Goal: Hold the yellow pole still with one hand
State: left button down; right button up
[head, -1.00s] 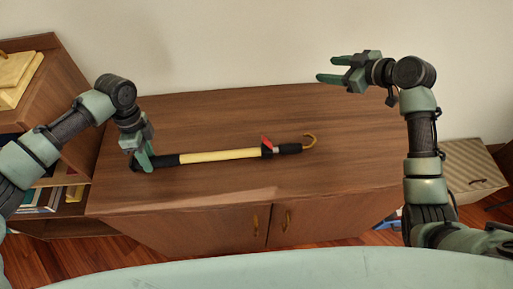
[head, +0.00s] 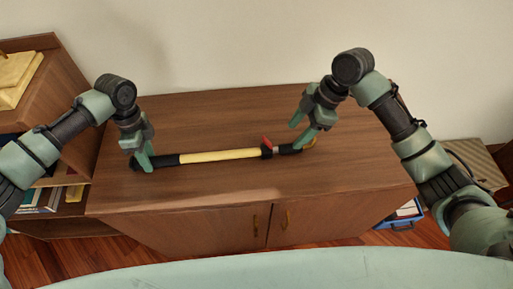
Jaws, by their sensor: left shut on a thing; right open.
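The yellow pole (head: 220,155) lies across the top of the brown cabinet. It has a black grip at its left end, a red piece (head: 267,142) and a black section near its right end, and a yellow hook (head: 310,144) at the right tip, partly hidden. My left gripper (head: 145,164) is shut on the black grip at the left end. My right gripper (head: 297,137) is open at the right end, its fingers pointing down by the black section and the hook. I cannot tell whether it touches the pole.
The cabinet top (head: 190,112) is otherwise clear. A lower shelf with books (head: 42,200) stands at the left, with a cream box (head: 18,80) above it. A striped cabinet (head: 475,160) and a blue crate (head: 400,222) are at the right. The wall is behind.

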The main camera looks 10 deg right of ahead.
aim_at(285, 146)
jog(key=shift+x, duration=3.8)
grip_shut()
